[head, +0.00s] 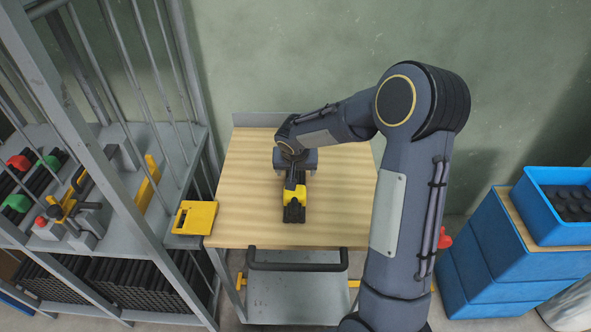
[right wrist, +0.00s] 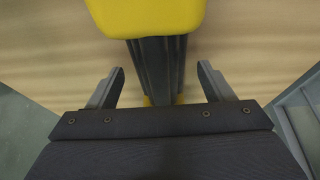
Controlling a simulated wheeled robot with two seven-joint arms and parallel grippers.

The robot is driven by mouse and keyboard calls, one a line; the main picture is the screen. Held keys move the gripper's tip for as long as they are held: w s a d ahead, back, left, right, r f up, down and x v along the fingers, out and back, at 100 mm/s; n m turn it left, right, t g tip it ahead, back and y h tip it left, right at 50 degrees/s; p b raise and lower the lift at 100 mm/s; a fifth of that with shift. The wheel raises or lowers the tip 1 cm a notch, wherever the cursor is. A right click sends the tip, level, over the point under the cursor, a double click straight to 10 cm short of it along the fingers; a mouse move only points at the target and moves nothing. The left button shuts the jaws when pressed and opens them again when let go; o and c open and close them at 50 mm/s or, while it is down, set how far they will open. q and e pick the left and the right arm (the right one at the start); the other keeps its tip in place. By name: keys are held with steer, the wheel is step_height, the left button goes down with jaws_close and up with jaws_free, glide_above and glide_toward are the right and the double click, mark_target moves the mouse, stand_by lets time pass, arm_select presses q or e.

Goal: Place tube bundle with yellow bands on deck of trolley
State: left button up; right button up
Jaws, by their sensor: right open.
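The tube bundle (head: 294,214) has dark tubes and a yellow band and lies on the wooden deck (head: 245,190) of the trolley. Its far end is hidden under my right gripper (head: 296,178). In the right wrist view the bundle's dark tubes (right wrist: 160,65) run between the two fingers of my right gripper (right wrist: 160,80), with a gap on each side. A large yellow band (right wrist: 147,15) shows beyond the fingertips, and a bit of yellow shows near the palm. The right gripper is open around the bundle. My left gripper is not in view.
A grey rack (head: 140,200) with bars, clamps and dark tubes stands at the left, with a yellow tray (head: 194,217) at its edge. Blue crates (head: 490,260) stand at the right. The deck around the bundle is clear. The trolley has a dark handle (head: 298,266) in front.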

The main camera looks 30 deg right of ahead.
steer(key=shift+r+p, duration=0.25)
steer(key=shift+p, duration=0.05)
steer(key=v, duration=1.1)
steer(key=shift+a+r, duration=0.1)
steer(key=s+a+r+n+t+y, duration=0.1)
steer(key=s+a+n+y, duration=0.1)
steer(key=s, duration=1)
steer(key=s+a+r+n+y, duration=0.1)
steer(key=s+a+y, duration=0.3)
steer(key=s, duration=0.9)
steer(key=a+n, duration=0.1)
steer(key=a, duration=0.2)
steer(key=shift+s+a+n+t, duration=0.25)
steer(key=shift+n+t, duration=0.15)
